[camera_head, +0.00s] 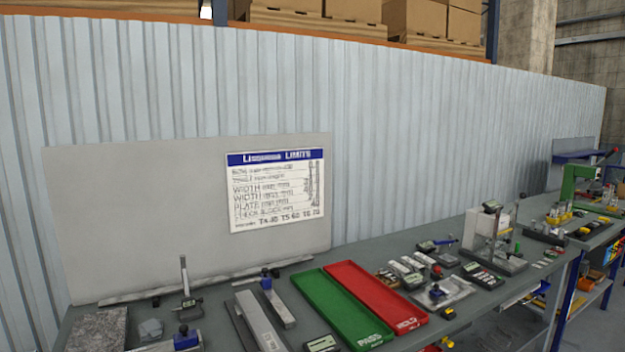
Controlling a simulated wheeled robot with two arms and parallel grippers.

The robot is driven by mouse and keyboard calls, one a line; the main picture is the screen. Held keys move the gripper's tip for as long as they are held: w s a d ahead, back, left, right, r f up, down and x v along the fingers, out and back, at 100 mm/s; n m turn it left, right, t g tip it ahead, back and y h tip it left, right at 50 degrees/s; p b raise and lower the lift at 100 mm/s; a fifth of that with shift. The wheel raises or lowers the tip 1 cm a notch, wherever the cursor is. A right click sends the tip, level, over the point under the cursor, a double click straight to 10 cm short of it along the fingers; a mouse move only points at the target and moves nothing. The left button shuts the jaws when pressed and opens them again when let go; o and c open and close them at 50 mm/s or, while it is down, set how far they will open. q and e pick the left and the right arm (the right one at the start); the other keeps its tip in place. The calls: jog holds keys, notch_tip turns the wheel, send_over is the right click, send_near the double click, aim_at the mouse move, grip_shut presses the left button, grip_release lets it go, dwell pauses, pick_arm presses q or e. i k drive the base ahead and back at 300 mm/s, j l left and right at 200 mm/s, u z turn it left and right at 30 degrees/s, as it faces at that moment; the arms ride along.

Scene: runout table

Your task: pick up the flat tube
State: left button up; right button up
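A long light-grey flat bar (258,322) lies on the table, left of the green tray, and looks like the flat tube. Its near end runs toward the bottom of the view. A shorter grey piece with a blue knob (279,304) lies just to its right, between it and the green tray. I cannot tell for certain which piece is the flat tube. Neither of my grippers shows in the head view.
A green tray (330,304) marked PASS and a red tray (375,296) marked HOLD lie side by side, both looking empty. Gauges and small parts crowd the table to the right. A granite block (97,331) and a height gauge (187,290) stand left. A grey backboard rises behind.

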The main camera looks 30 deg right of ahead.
aim_at(267, 339)
jog(key=i+l+u, duration=0.15)
jog(key=l, duration=0.25)
jog(key=i+l+u, duration=0.15)
jog(key=l, duration=0.3)
jog(key=i+l+u, duration=0.15)
jog(key=l, duration=0.25)
jog(key=i+l+u, duration=0.15)
jog(key=l, duration=0.3)
jog(key=i, duration=0.25)
